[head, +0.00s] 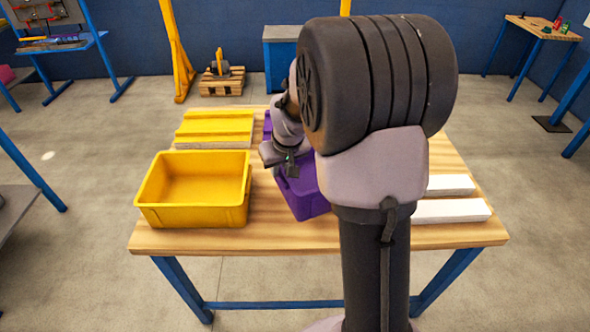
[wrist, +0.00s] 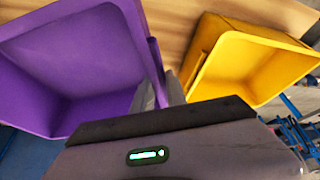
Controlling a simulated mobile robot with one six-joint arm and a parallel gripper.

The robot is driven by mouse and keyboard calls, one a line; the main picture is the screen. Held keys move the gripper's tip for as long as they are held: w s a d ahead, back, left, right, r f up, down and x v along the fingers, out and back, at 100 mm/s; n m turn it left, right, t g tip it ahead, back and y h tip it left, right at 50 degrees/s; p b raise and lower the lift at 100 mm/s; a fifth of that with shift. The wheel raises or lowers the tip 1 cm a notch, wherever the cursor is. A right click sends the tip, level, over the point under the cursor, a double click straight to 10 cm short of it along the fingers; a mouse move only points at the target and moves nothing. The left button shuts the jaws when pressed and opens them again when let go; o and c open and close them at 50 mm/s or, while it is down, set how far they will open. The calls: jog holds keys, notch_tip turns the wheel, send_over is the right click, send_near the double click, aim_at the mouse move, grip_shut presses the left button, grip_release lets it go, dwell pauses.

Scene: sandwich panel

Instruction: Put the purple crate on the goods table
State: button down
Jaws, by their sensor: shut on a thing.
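The purple crate (head: 305,197) is at the middle of the wooden goods table (head: 270,238) in the head view, partly hidden behind my arm. My gripper (head: 287,168) is at the crate's left wall and shut on it. In the wrist view the open purple crate (wrist: 85,65) fills the left side, and my gripper (wrist: 168,92) has its fingers at the crate's wall. I cannot tell whether the crate's bottom touches the table top.
An open, empty yellow crate (head: 192,216) stands to the left; it also shows in the wrist view (wrist: 245,65). A yellow slatted piece (head: 215,128) lies behind it. White blocks (head: 450,210) lie at the right. The table's front strip is clear.

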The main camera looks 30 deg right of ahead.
notch_tip(320, 180, down, 8)
jog(key=b, duration=0.3)
jog(key=shift+f, duration=0.25)
jog(key=c, duration=1.3)
grip_release()
jog(key=shift+s+r, duration=0.1)
jog(key=shift+c, duration=0.2)
jog(key=p+v, duration=0.4)
jog(key=v, duration=0.8)
jog(key=shift+a+r, duration=0.15)
jog(key=shift+r, duration=0.1)
jog(key=s+a+r+m+y, duration=0.1)
jog(key=s+a+r, duration=0.2)
jog(key=s+a, duration=0.3)
jog(key=s+a+r+t+y, duration=0.1)
jog(key=s+a+r, duration=0.3)
jog(key=s+a, duration=0.2)
jog(key=s+a+r+m, duration=0.1)
jog(key=s+a+r, duration=0.3)
jog(key=s, duration=0.5)
jog(key=a, duration=0.2)
jog(key=shift+a+r+m+y, duration=0.15)
jog(key=shift+a+m+y, duration=0.15)
jog(key=shift+y, duration=0.1)
jog(key=shift+s, duration=0.15)
